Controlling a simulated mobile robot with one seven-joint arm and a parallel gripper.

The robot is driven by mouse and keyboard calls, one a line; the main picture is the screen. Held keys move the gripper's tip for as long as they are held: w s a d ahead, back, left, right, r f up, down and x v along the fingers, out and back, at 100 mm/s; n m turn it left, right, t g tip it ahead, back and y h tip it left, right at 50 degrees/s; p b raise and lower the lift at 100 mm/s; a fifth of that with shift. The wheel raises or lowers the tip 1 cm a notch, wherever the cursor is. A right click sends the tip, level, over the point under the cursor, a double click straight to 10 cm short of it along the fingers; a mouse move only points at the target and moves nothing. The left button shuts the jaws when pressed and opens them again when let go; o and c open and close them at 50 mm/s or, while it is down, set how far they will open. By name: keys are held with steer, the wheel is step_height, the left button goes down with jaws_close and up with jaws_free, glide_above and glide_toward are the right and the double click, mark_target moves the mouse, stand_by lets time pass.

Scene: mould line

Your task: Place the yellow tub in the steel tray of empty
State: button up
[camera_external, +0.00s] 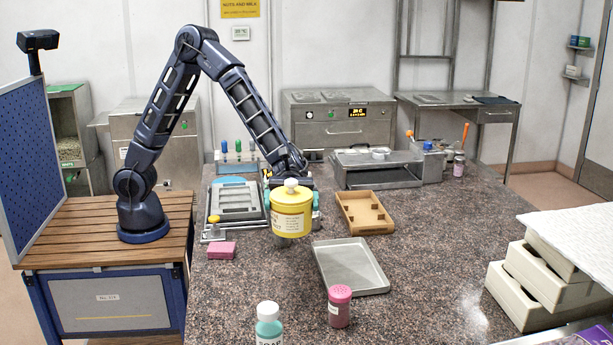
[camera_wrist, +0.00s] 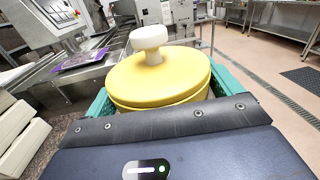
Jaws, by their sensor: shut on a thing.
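The yellow tub (camera_external: 291,213) has a white knob on its lid and a pale label. My gripper (camera_external: 292,197) is shut on it, with teal fingers on both sides, and the tub looks upright and raised above the counter. The wrist view shows the tub's lid (camera_wrist: 160,76) and white knob close up, between the teal fingers of my gripper (camera_wrist: 160,92). The steel tray (camera_external: 350,266) lies empty on the counter, to the right of and nearer the camera than the tub. The tray cannot be made out in the wrist view.
A pink shaker (camera_external: 339,306) and a soap bottle (camera_external: 268,325) stand near the tray's front edge. A wooden tray (camera_external: 364,213) lies behind it. A pink block (camera_external: 221,250) is at left. White stacked boxes (camera_external: 535,285) stand at right. The counter right of the tray is clear.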

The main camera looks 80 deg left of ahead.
steer(key=w+a+f+g, duration=0.1)
steer(key=w+a, duration=0.4)
steer(key=w, duration=0.4)
steer(key=w+a, duration=0.6)
steer(key=w, duration=0.2)
glide_above(348, 268)
steer(key=shift+m, duration=0.4)
step_height(348, 268, down, 20)
steer(key=shift+f, duration=0.1)
steer(key=shift+f, duration=0.15)
steer(key=o, duration=1)
steer(key=shift+o, duration=0.2)
